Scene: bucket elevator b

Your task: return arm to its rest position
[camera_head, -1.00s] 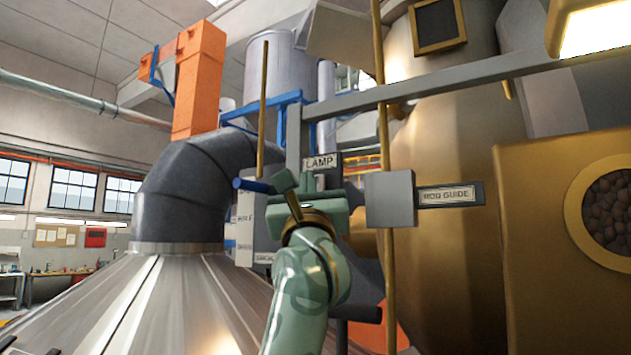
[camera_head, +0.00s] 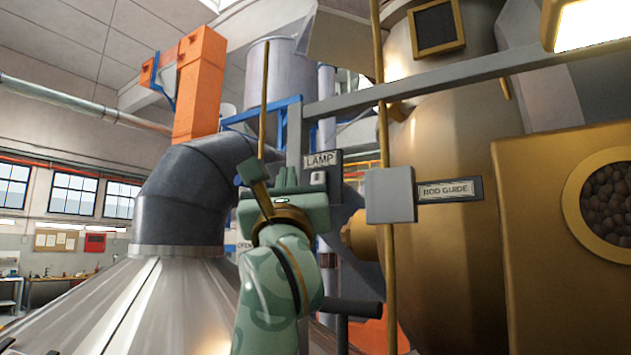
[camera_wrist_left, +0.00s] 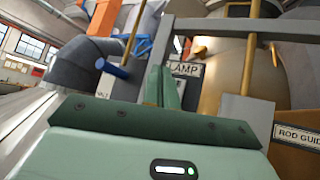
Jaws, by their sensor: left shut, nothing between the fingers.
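My left arm is pale green and rises from the bottom middle of the head view. My left gripper (camera_head: 258,174) is shut and empty, in front of the grey upright post and to the left of the LAMP sign (camera_head: 320,160). In the left wrist view its fingers (camera_wrist_left: 163,86) are together and point toward the LAMP sign (camera_wrist_left: 186,69). A blue cylindrical handle (camera_wrist_left: 112,68) shows left of the fingers, apart from them. My right gripper is in neither view.
A grey block with the ROD GUIDE label (camera_head: 450,190) surrounds a brass vertical rod (camera_head: 385,130) at right. A grey crossbar (camera_head: 450,77) runs above. A metal cone (camera_head: 130,300) and dark bent pipe (camera_head: 185,190) stand at left. A brass vessel (camera_head: 440,260) fills the right.

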